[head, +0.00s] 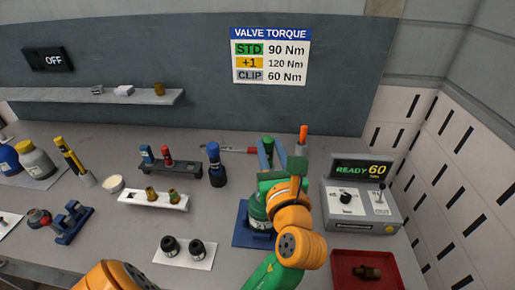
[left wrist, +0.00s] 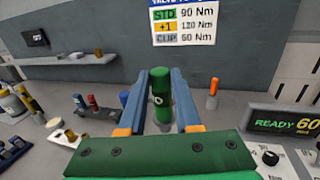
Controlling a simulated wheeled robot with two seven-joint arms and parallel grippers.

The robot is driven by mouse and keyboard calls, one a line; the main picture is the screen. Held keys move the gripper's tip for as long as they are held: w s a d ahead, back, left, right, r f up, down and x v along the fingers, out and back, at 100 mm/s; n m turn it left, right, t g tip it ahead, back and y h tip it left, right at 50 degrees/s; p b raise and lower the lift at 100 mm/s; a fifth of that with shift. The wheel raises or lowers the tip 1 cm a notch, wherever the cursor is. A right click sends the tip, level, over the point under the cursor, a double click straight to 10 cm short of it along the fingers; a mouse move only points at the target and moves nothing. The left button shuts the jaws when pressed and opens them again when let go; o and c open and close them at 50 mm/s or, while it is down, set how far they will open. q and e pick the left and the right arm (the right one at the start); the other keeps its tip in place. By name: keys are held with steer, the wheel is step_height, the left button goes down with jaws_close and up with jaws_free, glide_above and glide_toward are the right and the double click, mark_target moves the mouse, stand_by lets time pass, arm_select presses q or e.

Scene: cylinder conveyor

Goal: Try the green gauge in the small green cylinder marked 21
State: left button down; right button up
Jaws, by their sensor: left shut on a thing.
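My left gripper (head: 272,156) reaches over the blue pad (head: 243,236) right of the middle of the bench, its blue fingers pointing away from me. It is shut on the green gauge (left wrist: 161,98), an upright dark green rod between the fingers in the left wrist view, with a small pale mark on it. The gauge's top (head: 267,142) also shows between the fingers in the head view. The green cylinder (head: 257,209) stands on the blue pad under my gripper, partly hidden by my arm. I cannot read its number or see its opening. My right gripper is out of view.
A control box (head: 361,207) reading READY 60 stands at right, with a red tray (head: 345,282) in front. A rack (head: 182,169) holds a blue and a red gauge; a dark blue piece (head: 214,167) stands beside it. An orange-topped post (head: 302,139) stands behind my gripper.

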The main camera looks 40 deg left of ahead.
arm_select(q)
steer(key=a+f+b, duration=0.1)
steer(key=f+b, duration=0.1)
steer(key=shift+w+a+f+b, duration=0.35)
steer(key=f+b, duration=0.1)
steer(key=b, duration=0.1)
steer(key=f+b, duration=0.2)
steer(key=shift+s+d, duration=0.1)
steer(key=shift+d, duration=0.2)
steer(key=shift+f, duration=0.55)
steer(key=shift+a, duration=0.15)
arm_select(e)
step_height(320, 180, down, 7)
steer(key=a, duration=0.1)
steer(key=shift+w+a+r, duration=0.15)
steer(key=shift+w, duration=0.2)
arm_select(q)
steer(key=shift+r, duration=0.1)
steer(key=shift+p, duration=0.5)
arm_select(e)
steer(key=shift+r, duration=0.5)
arm_select(q)
steer(key=shift+f+b, duration=0.45)
steer(key=shift+f, duration=1.1)
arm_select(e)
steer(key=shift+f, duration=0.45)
